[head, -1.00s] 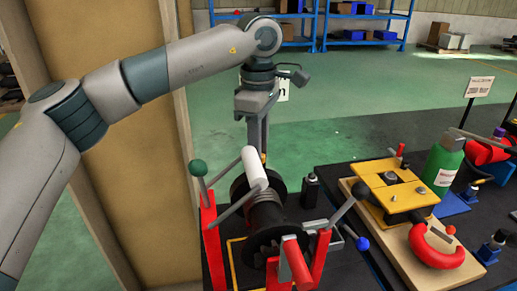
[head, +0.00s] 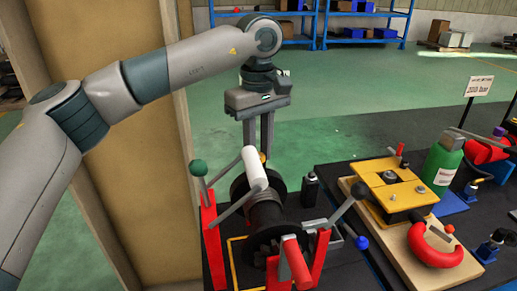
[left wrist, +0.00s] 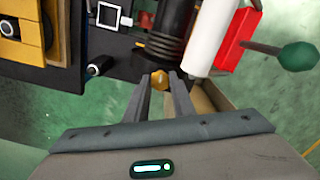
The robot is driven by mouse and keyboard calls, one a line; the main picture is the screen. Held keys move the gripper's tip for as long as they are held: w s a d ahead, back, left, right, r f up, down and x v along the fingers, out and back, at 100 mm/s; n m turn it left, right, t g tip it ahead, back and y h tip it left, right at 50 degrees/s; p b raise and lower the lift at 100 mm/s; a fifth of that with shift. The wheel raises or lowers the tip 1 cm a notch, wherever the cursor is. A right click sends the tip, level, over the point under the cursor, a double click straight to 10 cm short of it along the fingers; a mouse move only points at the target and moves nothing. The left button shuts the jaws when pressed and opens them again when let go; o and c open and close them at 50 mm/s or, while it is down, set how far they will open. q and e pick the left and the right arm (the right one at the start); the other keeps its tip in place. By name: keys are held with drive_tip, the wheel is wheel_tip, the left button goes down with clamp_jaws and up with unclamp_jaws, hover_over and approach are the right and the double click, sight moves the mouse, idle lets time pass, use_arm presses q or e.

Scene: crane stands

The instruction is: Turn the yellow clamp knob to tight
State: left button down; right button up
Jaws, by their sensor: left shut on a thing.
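The yellow clamp knob (left wrist: 159,80) is small and shows in the left wrist view between my left fingertips, beside the black drum. My left gripper (left wrist: 162,84) is shut on it, one finger on each side. In the head view my left gripper (head: 259,140) points straight down behind the drum and white roller, and the knob is hidden there. The winch (head: 265,215) has a black drum between red stands. A white roller (head: 254,168) lies over it and shows at the right in the left wrist view (left wrist: 212,35). My right gripper is not in view.
A green-ball lever (head: 198,168) and a black-ball lever (head: 360,190) rise beside the winch. A yellow block fixture (head: 390,178) with a red curved handle (head: 432,248) sits on a board at right. A green bottle (head: 442,165) stands behind. A beige pillar (head: 140,150) is at left.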

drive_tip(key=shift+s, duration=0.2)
use_arm(q)
drive_tip(key=c, duration=1.6)
unclamp_jaws()
drive_tip(key=shift+o, duration=0.4)
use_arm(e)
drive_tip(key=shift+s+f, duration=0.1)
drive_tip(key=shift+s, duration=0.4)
